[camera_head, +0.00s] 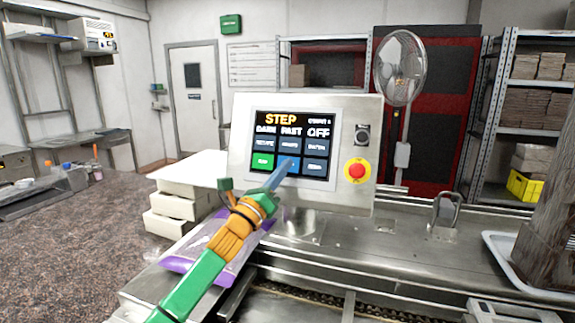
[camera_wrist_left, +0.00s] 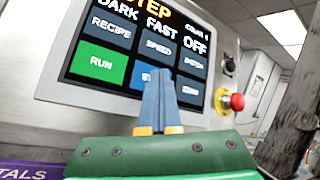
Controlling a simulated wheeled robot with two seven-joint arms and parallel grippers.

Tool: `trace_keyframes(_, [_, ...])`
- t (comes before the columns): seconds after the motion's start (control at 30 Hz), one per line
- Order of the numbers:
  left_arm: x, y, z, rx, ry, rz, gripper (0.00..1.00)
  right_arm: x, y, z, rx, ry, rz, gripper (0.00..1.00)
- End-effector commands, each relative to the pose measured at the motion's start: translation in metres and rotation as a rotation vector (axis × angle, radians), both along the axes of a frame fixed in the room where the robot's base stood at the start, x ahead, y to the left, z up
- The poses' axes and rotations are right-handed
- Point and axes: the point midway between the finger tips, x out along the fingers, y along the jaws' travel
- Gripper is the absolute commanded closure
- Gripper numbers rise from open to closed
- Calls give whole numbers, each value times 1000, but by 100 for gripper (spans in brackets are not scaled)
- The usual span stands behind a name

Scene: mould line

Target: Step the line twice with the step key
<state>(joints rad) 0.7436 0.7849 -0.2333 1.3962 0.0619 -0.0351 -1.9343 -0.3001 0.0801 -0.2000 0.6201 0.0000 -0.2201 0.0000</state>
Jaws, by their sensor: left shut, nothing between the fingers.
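A grey control panel (camera_head: 355,106) carries a dark touch screen with yellow STEP at the top, DARK FAST OFF below, and a small count too fine to read surely. Under these are two rows of keys. The green RUN key (camera_wrist_left: 100,63) is at lower left. The bright blue step key (camera_wrist_left: 146,74), its label mostly hidden, is right of it. My left gripper (camera_head: 288,166) is shut and empty, its blue fingertips in front of the step key. In the left wrist view the fingers (camera_wrist_left: 158,78) overlap this key; I cannot tell whether they touch it.
A red stop button (camera_head: 357,171) on yellow and a dark knob (camera_head: 362,135) sit right of the screen. A purple packet (camera_head: 190,264) lies under my left arm. White boxes (camera_head: 172,205) stand left of the panel. A tray (camera_head: 500,250) is at right.

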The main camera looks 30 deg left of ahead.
Motion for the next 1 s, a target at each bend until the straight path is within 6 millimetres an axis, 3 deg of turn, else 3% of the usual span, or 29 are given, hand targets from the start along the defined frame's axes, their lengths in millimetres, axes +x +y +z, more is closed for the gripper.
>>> trace_keyframes(0.67, [-14,-4,4,0,0,0,100,0,0,-2,0,0,0,57])
trace_keyframes(1.0, [-44,-11,14,2,0,0,100,0,0,-6,0,0,0,57])
